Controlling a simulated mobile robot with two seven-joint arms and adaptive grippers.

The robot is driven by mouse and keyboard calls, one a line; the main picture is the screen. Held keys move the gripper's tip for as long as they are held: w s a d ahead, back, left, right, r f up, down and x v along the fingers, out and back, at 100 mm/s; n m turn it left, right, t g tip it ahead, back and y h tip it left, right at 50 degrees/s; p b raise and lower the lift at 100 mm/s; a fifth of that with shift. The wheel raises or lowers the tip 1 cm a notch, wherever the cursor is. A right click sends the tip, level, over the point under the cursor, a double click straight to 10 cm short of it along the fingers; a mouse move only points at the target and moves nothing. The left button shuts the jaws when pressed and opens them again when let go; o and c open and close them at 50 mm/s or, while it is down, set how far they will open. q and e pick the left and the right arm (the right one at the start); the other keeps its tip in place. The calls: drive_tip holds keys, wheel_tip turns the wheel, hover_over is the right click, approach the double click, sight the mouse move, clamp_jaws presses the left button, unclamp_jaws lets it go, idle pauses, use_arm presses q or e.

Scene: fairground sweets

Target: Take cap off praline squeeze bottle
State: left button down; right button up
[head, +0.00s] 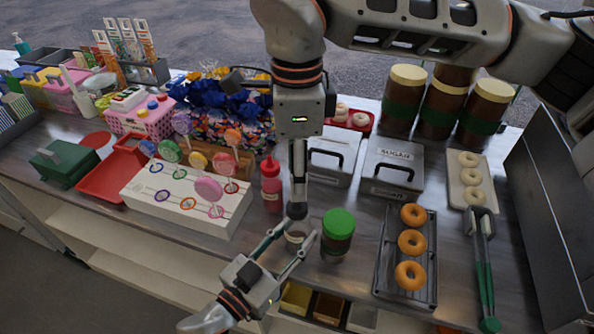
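A small pale and brown container (295,238), seemingly the praline squeeze bottle, stands between the fingers of my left gripper (299,232). These fingers reach in from the lower left, one on each side of it, and appear closed on it. My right gripper (297,208) points straight down from above, right over the bottle. A dark rounded shape at its fingertips hides the bottle's top. I cannot tell whether this is the cap or the fingertips. The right fingers overlap edge-on, so their gap is hidden.
A red squeeze bottle (271,187) stands just left of my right fingers. A green-lidded jar (337,236) stands close on the right. A white lollipop stand (180,206) is at left, a doughnut rack (408,258) at right. Steel bins (392,168) stand behind.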

sight(297, 204)
drive_tip(key=m, duration=0.3)
drive_tip(key=shift+m, duration=0.3)
drive_tip(key=m, duration=2.7)
drive_tip(key=shift+m, duration=0.3)
drive_tip(key=shift+f, duration=4.05)
